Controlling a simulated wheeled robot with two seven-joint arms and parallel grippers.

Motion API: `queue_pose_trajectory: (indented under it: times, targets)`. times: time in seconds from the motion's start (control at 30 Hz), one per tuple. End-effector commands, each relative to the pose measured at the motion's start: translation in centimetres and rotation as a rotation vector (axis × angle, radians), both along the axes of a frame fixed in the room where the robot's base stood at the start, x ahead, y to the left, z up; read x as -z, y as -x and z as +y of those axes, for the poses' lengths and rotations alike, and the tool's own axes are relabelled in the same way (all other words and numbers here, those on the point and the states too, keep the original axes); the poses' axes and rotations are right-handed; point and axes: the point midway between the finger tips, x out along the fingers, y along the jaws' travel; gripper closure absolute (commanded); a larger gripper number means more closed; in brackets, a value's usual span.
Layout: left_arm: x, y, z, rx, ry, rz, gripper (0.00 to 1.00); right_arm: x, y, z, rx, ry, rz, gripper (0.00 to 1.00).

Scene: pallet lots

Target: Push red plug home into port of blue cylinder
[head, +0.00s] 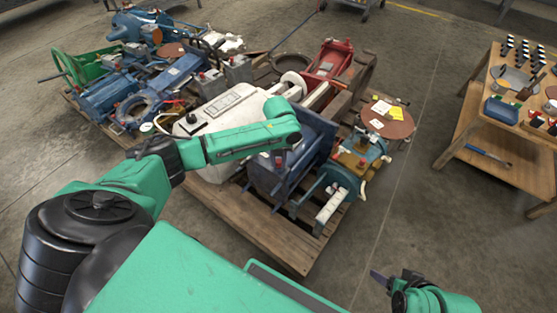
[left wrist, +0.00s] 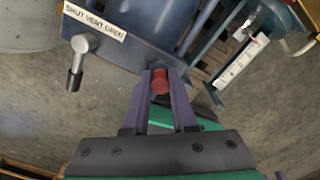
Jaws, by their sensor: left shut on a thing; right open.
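In the left wrist view the red plug (left wrist: 160,80) sits between the purple fingertips of my left gripper (left wrist: 160,88), which is shut on it. The blue cylinder's body (left wrist: 135,45) lies just beyond the plug, with a "SHUT VENT OPEN" label and a grey lever on it. The port itself is hidden behind the plug and fingers, and I cannot tell how deep the plug sits. In the head view the blue body (head: 266,184) is below the end of my left arm, which hides the left fingers. My right gripper (head: 385,281) is open, away from the pallet.
A wooden pallet (head: 268,238) carries crowded machine parts. A teal unit (head: 343,180) with a white-labelled bar stands right of the blue body. A brown round disc (head: 387,119) lies behind it. A wooden table (head: 463,113) stands at right. Floor between is clear.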

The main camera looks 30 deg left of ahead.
Motion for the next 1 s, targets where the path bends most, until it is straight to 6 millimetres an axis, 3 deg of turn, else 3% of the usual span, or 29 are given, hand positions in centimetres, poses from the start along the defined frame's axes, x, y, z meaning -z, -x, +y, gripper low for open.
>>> queue_pose_trajectory:
  times: [0.03,0.23,0.27,0.3,0.33,0.37,0.67,0.77,1.0]
  targets:
    - [1.4,0.8,-0.2,-0.001,0.006,0.021,1.00,0.3,0.0,0.0,0.000,0.000,0.000,0.44]
    - [1.5,0.8,-0.3,-0.002,0.007,0.022,1.00,0.4,0.0,0.0,0.000,0.000,0.000,0.44]
    - [1.5,0.8,-0.3,-0.003,0.007,0.022,0.71,0.4,0.0,0.0,0.000,0.000,0.000,0.44]
    - [1.5,0.8,-0.3,-0.003,0.007,0.022,0.56,0.4,0.0,0.0,0.000,0.000,0.000,0.44]
    - [1.5,0.8,-0.3,-0.002,0.007,0.023,0.44,0.4,0.0,0.0,0.000,0.000,0.000,0.44]
    - [1.5,0.8,-0.3,-0.002,0.007,0.023,0.40,0.4,0.0,0.0,0.000,0.000,0.000,0.44]
    - [1.1,0.8,0.0,0.000,0.000,0.023,0.40,0.2,0.0,0.0,0.000,0.000,0.000,0.44]
    - [-0.4,0.8,0.1,-0.002,-0.003,0.022,0.40,-0.5,0.0,0.0,0.000,0.000,0.000,0.44]
    - [-6.6,0.7,-0.4,-0.001,0.001,0.003,0.40,-2.8,0.0,0.0,0.000,0.000,0.000,0.44]
